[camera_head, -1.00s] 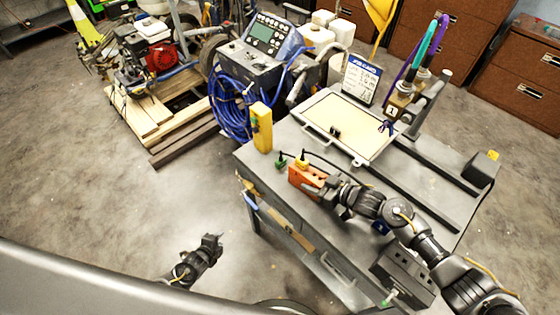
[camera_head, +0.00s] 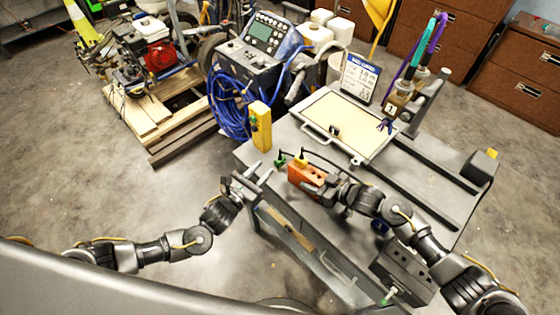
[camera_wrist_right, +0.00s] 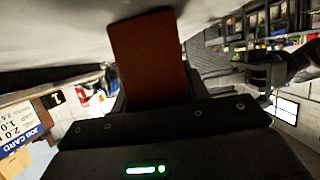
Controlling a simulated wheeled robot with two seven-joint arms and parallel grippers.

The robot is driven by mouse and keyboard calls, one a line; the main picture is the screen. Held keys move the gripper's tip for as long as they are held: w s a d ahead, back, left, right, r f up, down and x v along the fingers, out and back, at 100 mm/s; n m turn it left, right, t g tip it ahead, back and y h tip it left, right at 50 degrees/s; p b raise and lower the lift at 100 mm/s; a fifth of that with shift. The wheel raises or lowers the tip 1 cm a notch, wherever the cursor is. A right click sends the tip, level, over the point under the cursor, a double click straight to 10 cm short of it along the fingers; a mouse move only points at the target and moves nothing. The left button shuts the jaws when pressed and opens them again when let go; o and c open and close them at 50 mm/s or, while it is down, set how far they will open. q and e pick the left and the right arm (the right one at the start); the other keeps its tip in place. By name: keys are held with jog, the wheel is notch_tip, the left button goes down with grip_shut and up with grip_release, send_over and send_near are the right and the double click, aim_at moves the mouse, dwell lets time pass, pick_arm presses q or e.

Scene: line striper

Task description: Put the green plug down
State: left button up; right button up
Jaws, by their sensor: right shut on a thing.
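The small green plug (camera_head: 281,161) shows in the head view just left of the orange box (camera_head: 303,174), over the workbench's near left corner; whether it touches the box or bench is unclear. My right gripper (camera_head: 328,188) is shut on the orange box, which shows as a brown-orange block in the right wrist view (camera_wrist_right: 150,60). A yellow plug (camera_head: 302,160) is at the box's top. My left gripper (camera_head: 263,170) is at the bench's left edge, left of and slightly below the green plug. Its two fingers are apart, with nothing visible between them.
The grey workbench (camera_head: 415,180) carries a cream-topped tray (camera_head: 345,118), a job card (camera_head: 359,78) and an upright yellow block (camera_head: 260,127). A blue hose coil (camera_head: 231,105) hangs behind the left corner. A dark cable runs near the orange box.

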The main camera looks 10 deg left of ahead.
aim_at(280, 159)
pick_arm(q)
jog(key=x, duration=0.6)
jog(key=shift+w+d, duration=0.1)
jog(key=shift+w, duration=0.3)
jog(key=shift+x, duration=2.55)
jog(key=shift+r, duration=0.15)
grip_shut()
